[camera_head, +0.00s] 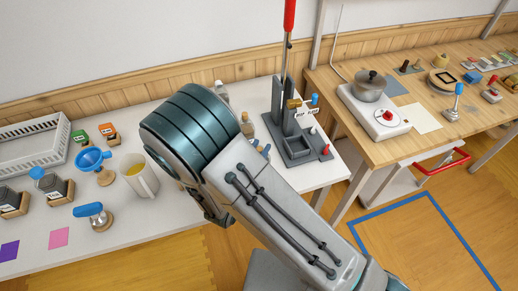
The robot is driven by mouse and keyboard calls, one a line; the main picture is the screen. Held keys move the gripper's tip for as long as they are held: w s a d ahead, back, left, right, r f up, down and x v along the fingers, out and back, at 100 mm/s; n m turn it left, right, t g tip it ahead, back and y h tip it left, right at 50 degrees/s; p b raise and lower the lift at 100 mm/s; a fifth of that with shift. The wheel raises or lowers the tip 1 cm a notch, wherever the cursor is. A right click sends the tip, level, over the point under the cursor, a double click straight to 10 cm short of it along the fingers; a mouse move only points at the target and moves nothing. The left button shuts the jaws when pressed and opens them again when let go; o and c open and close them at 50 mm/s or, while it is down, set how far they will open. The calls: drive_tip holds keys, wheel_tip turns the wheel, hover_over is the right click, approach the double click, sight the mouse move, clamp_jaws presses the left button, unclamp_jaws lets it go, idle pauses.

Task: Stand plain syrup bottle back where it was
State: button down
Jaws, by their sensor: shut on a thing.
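My arm (285,215) crosses the middle of the view and its large teal joint (190,128) covers part of the white table (165,258). My gripper is hidden behind the arm, so neither its fingers nor anything in them shows. A pale bottle (221,92) stands at the back of the table, partly behind the joint. A small bottle with amber contents (247,127) shows just right of the joint. I cannot tell whether either is the plain syrup bottle.
Left of my arm are a mug (140,178), a blue funnel (92,160), a blue-handled tool (94,215) and a white rack (30,145). A dark grey stand (292,125) is at the right end. A wooden bench (400,145) holds a pot (370,87).

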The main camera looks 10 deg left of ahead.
drive_tip(key=shift+f+b, duration=0.5)
drive_tip(key=shift+f, duration=0.1)
idle(0.6)
drive_tip(key=c, duration=1.1)
unclamp_jaws()
drive_tip(key=v, duration=0.8)
idle(0.7)
drive_tip(key=shift+s, duration=0.1)
drive_tip(key=b+v, duration=0.3)
drive_tip(key=v, duration=1)
drive_tip(key=shift+s+b, duration=0.3)
drive_tip(key=shift+s, duration=0.05)
drive_tip(key=shift+w, duration=0.1)
